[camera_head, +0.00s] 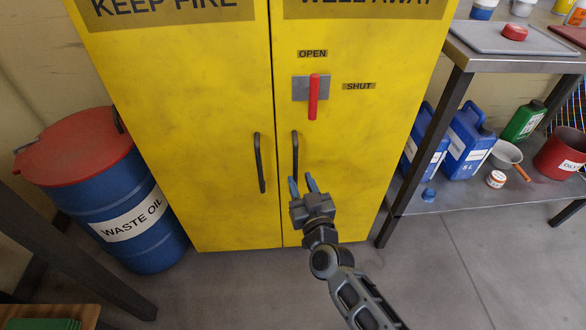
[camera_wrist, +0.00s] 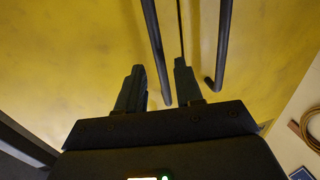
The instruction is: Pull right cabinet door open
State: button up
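The right cabinet door (camera_head: 352,135) is yellow and sits flush beside the left door, with only a thin seam between them. Its black vertical handle (camera_head: 295,152) is near the seam. My gripper (camera_head: 302,184) is at the handle's lower end, open, with one blue-grey finger close to the bar. In the wrist view, my gripper (camera_wrist: 159,80) has its fingers apart and empty. One dark bar (camera_wrist: 157,55) shows between them, seemingly the right handle; contact cannot be judged. A red lever (camera_head: 313,97) above the handle stands vertical, below the OPEN label.
The left door's handle (camera_head: 259,162) is close beside. A blue waste oil drum (camera_head: 125,215) with a red lid stands left of the cabinet. A metal shelf (camera_head: 460,198) with jugs and pots stands close on the right. Floor in front of the cabinet is clear.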

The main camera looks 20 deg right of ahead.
aim_at(296, 171)
jog(key=shift+w+d+b, duration=0.2)
jog(key=shift+w+b, duration=0.1)
jog(key=shift+w, duration=1.05)
jog(key=shift+w+d+b, duration=0.15)
jog(key=shift+w+b, duration=0.15)
jog(key=shift+w, duration=1.05)
jog(key=shift+c, duration=0.3)
grip_shut()
